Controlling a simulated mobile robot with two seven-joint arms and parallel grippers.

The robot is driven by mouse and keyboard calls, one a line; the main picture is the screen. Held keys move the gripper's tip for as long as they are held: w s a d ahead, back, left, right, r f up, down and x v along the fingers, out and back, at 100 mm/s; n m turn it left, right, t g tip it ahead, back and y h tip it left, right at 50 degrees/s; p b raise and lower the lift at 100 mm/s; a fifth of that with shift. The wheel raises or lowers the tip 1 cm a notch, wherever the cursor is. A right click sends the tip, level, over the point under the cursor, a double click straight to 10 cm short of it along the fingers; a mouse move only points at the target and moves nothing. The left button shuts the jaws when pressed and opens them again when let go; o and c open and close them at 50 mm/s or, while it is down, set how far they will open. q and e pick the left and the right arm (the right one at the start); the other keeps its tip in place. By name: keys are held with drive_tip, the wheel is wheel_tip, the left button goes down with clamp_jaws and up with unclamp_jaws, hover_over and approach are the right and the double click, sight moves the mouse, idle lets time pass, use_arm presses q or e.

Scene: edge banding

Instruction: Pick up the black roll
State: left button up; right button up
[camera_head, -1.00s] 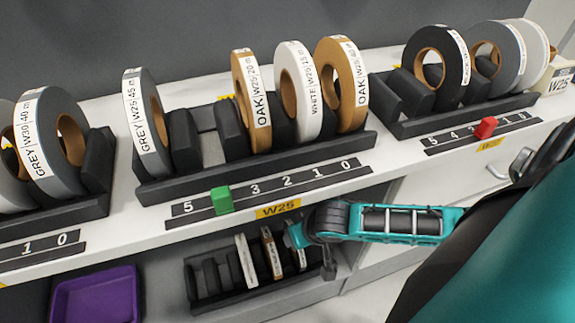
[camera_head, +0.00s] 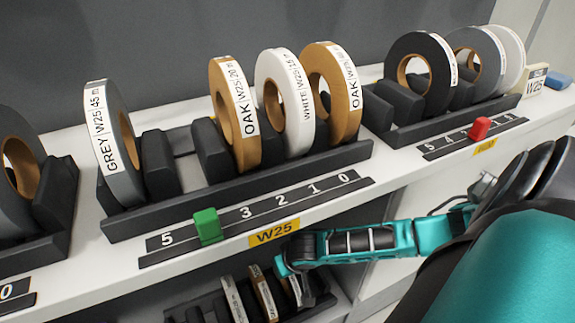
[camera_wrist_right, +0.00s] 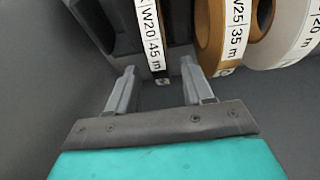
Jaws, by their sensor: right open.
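A black roll (camera_head: 421,75) with a white label and brown core stands upright in the right rack on the upper shelf. In the right wrist view, a dark roll with a label reading W20 45 m (camera_wrist_right: 152,45) stands upright just beyond my right gripper (camera_wrist_right: 158,68). The gripper is open, with its fingertips spread either side of the label's lower end and nothing gripped. In the head view my right arm reaches to the lower rack (camera_head: 208,299); its fingers cannot be made out there. My left gripper is out of view.
An oak-coloured roll (camera_wrist_right: 212,35) and a white roll (camera_wrist_right: 285,40) stand close right of the right finger. The upper shelf edge (camera_head: 350,208) overhangs the lower rack. Green (camera_head: 207,226) and red (camera_head: 480,128) markers sit on number strips.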

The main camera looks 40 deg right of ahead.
drive_tip(key=shift+b+x, duration=0.3)
drive_tip(key=shift+x, duration=0.9)
clamp_jaws()
